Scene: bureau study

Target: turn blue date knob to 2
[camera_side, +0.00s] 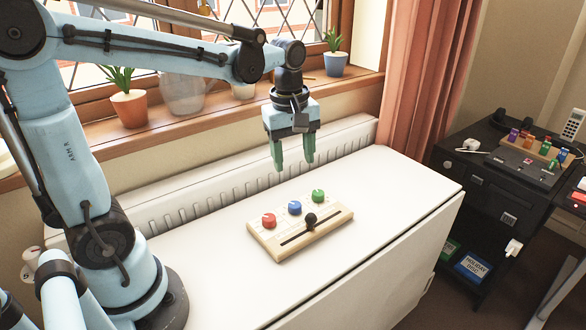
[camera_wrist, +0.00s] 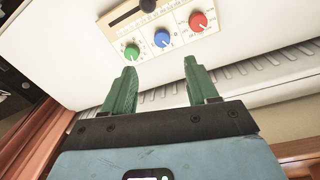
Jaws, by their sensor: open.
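The blue knob (camera_side: 294,208) is the middle one of three on a light wooden board (camera_side: 290,247) lying on the white table. A red knob (camera_side: 268,221) is to its left and a green knob (camera_side: 318,196) to its right. In the wrist view the blue knob (camera_wrist: 162,38) sits between the green knob (camera_wrist: 131,52) and the red knob (camera_wrist: 198,21). Small numbers ring it, too small to read. My gripper (camera_side: 293,167) is open and empty, with green fingers pointing down above and behind the board, touching nothing. Its fingers also show in the wrist view (camera_wrist: 162,80).
A black slider knob (camera_side: 310,221) stands in a slot in front of the knobs. A white radiator (camera_side: 180,196) and windowsill with potted plants (camera_side: 128,107) run behind the table. The white tabletop (camera_side: 385,190) right of the board is clear.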

